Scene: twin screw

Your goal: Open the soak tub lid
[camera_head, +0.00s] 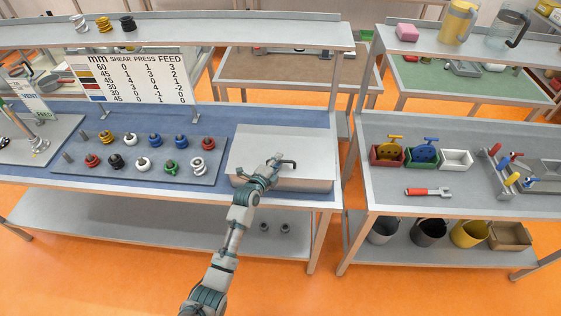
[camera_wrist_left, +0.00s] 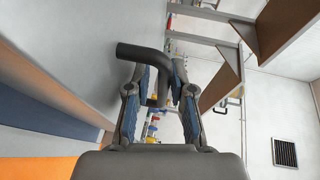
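The soak tub (camera_head: 315,185) is a low pale grey box at the right end of the blue-topped bench. Its flat grey lid (camera_head: 262,138) lies level on top, with no gap visible. A dark bent handle (camera_head: 287,162) stands on the lid; the left wrist view shows this black handle (camera_wrist_left: 143,53) close up. My left gripper (camera_head: 270,168) is at the handle, above the lid. In the wrist view its two fingers (camera_wrist_left: 164,88) stand close on either side of the handle's bent part and appear shut on it. My right gripper is not in view.
A grey board (camera_head: 130,172) with several coloured spools lies left of the tub. A chart (camera_head: 137,78) stands behind it. A gap separates this bench from the right-hand bench (camera_head: 390,200), which holds small bins and a red-handled tool (camera_head: 428,191). Room above the tub is clear.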

